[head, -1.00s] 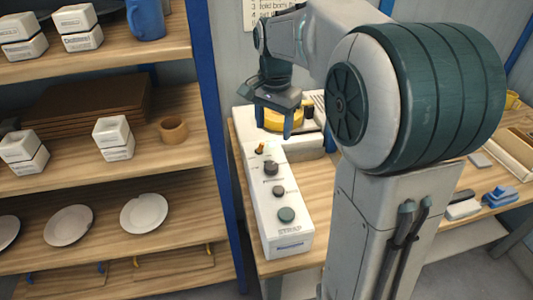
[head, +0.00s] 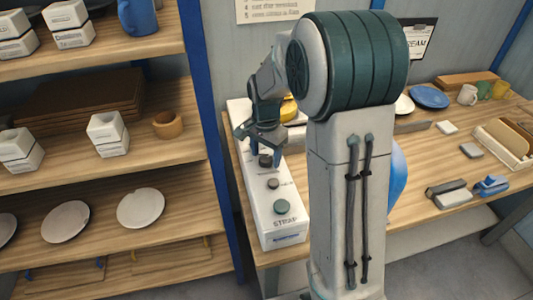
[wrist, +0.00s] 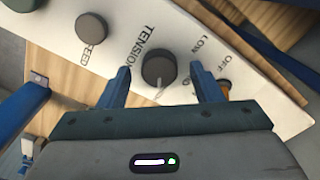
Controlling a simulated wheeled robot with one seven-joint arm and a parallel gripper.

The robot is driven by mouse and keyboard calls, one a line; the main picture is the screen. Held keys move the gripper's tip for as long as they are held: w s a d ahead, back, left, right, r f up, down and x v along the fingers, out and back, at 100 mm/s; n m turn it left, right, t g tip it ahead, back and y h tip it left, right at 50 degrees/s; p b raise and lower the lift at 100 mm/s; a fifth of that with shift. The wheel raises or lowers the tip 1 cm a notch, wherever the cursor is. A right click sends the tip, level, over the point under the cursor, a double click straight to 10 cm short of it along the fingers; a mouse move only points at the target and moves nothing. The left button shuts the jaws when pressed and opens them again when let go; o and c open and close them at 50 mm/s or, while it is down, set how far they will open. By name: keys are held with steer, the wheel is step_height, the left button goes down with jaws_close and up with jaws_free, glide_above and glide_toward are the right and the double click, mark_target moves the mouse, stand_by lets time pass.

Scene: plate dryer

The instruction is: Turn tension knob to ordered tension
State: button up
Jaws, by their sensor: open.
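The dark round tension knob (wrist: 158,67) sits on the white strap machine's panel (wrist: 190,30), beside the printed word TENSION. A pale pointer mark on its rim faces my gripper's body. The knob also shows in the head view (head: 265,160). My gripper (wrist: 160,73) is open, with one blue finger on each side of the knob. Gaps show between the fingers and the knob, and I cannot tell the fingertips' height over the panel. The scale marks around the knob are partly hidden.
An orange switch (wrist: 224,88) by the ON/OFF labels is partly behind the right finger. A shelf with plates (head: 140,208) stands at left; a blue plate (head: 429,96) lies on the bench.

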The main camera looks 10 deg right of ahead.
steer(key=shift+f, duration=0.35)
steer(key=c, duration=1)
